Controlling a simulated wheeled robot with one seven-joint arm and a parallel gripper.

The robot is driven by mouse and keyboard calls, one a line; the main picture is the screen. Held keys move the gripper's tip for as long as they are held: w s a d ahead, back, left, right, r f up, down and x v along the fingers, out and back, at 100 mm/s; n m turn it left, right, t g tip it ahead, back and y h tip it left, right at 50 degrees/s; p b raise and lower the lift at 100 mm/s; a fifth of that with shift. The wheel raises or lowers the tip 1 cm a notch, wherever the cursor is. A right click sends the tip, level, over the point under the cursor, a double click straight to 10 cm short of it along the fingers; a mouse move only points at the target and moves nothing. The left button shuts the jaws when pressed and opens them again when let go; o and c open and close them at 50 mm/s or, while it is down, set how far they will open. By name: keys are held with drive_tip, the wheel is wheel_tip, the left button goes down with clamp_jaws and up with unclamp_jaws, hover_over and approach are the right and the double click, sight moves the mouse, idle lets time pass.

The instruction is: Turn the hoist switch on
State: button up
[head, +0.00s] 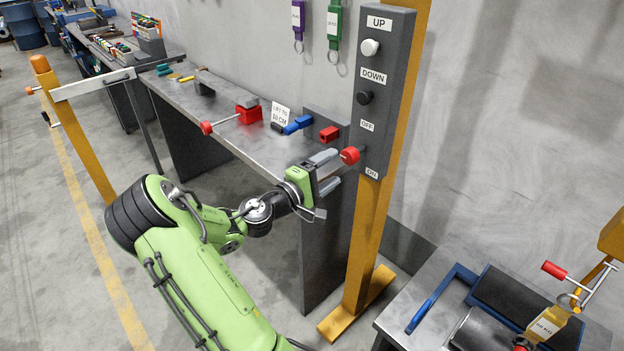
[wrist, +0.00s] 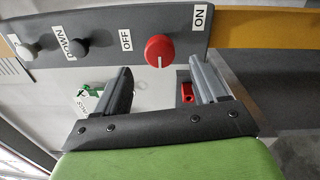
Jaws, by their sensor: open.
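The hoist switch is a red round knob (head: 350,155) on the dark grey control panel (head: 391,65), between the OFF and ON labels. In the wrist view the knob (wrist: 160,51) shows a white line on its lower part, toward my gripper; OFF is at its left and ON at its right. My gripper (head: 334,172) is open and empty, just left of the panel in the head view. In the wrist view the knob lies beyond the gap between my two fingers (wrist: 160,72), and no contact shows.
The panel also has a white UP button (head: 369,47) and a black DOWN button (head: 364,98). It is mounted on a yellow post (head: 366,240). A metal workbench (head: 225,128) with red and blue items stands behind my gripper. A second bench (head: 405,335) is at the lower right.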

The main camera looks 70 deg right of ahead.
drive_tip(key=v, duration=0.7)
idle(0.3)
